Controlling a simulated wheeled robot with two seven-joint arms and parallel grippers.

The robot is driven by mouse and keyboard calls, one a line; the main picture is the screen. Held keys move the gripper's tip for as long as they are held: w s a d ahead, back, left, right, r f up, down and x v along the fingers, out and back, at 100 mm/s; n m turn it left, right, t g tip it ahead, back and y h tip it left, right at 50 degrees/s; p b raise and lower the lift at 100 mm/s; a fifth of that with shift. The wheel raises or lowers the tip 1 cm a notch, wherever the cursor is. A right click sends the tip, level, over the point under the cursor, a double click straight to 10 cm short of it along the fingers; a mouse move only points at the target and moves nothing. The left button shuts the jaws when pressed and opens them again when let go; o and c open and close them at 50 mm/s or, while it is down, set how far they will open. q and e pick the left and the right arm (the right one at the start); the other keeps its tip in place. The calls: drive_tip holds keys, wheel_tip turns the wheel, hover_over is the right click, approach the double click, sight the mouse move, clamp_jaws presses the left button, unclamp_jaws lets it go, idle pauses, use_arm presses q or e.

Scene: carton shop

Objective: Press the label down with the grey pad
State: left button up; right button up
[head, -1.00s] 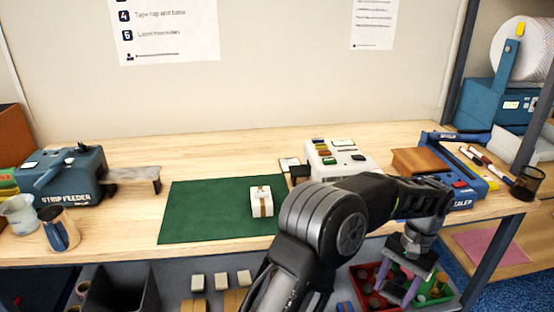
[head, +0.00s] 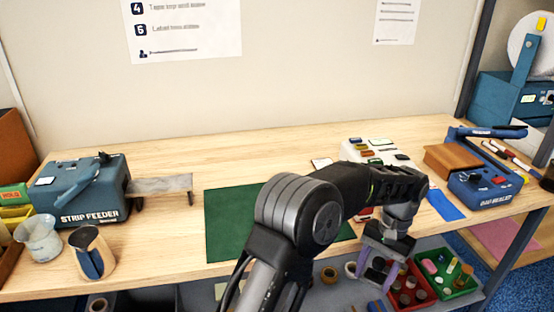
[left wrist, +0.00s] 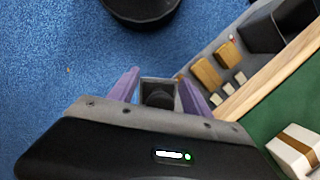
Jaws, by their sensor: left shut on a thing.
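My left gripper (head: 377,274) hangs over the front edge of the bench, its purple fingers pointing down. In the left wrist view the gripper (left wrist: 160,94) is shut on the grey pad (left wrist: 144,84), a small square grey piece with a dark round middle, held above the floor. The white carton with a tan tape strip (left wrist: 294,153) sits on the green mat, apart from the gripper; in the head view my arm hides it. I cannot make out a label on the carton. A small pale piece (head: 321,163) lies beside the white device. My right gripper is not in view.
The green mat (head: 230,225) lies mid-bench, partly behind my arm. The strip feeder (head: 80,190) and two cups stand left. A white device (head: 374,150) and blue sealer (head: 483,187) stand right. Below are a red bin (head: 410,297) and a green bin (head: 459,285).

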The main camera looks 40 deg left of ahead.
use_arm(q)
drive_tip(key=shift+s+a, duration=0.2)
drive_tip(key=shift+a, duration=0.1)
drive_tip(key=shift+d, duration=0.1)
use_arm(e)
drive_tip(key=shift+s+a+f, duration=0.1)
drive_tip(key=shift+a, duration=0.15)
use_arm(q)
drive_tip(key=shift+w+d, duration=0.1)
